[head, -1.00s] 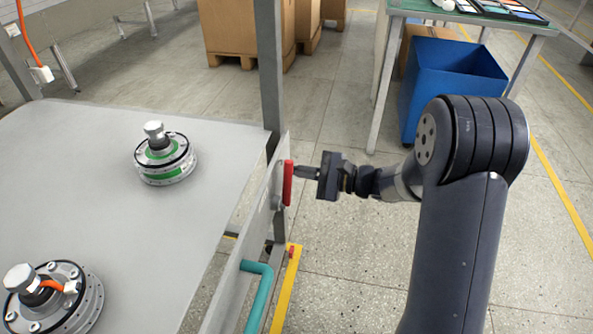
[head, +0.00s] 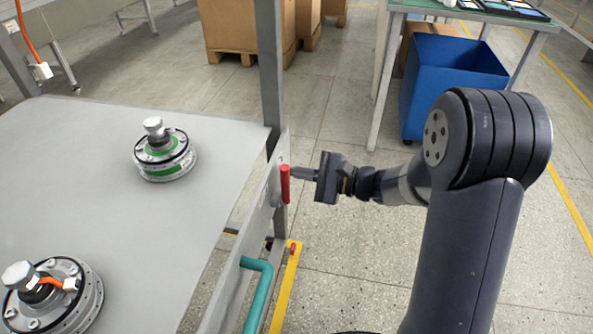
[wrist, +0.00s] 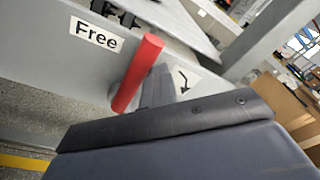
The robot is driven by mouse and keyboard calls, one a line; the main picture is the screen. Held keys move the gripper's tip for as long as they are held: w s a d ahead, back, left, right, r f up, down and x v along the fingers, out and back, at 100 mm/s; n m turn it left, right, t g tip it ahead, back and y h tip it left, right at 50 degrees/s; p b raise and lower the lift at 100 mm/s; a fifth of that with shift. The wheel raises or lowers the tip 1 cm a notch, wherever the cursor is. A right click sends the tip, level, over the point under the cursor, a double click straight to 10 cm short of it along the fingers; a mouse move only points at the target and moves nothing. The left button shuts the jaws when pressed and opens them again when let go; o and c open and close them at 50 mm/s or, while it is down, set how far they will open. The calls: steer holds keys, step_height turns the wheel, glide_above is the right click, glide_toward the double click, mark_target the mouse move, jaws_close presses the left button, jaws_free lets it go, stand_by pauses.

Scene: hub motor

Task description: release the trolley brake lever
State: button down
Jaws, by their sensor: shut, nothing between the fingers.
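The red brake lever (head: 285,184) is on the side plate of the grey trolley (head: 80,120), near its corner post. In the wrist view the lever (wrist: 138,74) is a red bar that looks tilted. A white "Free" label (wrist: 95,35) lies to its left, and a label with a black arrow (wrist: 184,80) is partly hidden to its right. My gripper (head: 294,172) is shut and empty, its fingertips beside the lever's upper part. In the wrist view the fingers (wrist: 158,88) look up against the lever's right side; I cannot tell whether they touch.
Two hub motors, one with a green band (head: 165,155) and one with an orange cable (head: 52,295), stand on the trolley top. A teal pipe (head: 259,290) is below the lever. A blue bin (head: 450,85) stands under a bench at the back right.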

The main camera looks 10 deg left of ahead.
steer(key=shift+s, duration=0.25)
steer(key=p+v, duration=0.2)
steer(key=v, duration=0.8)
steer(key=shift+w+d+p, duration=0.15)
steer(key=shift+d+p, duration=0.25)
steer(key=shift+a, duration=0.15)
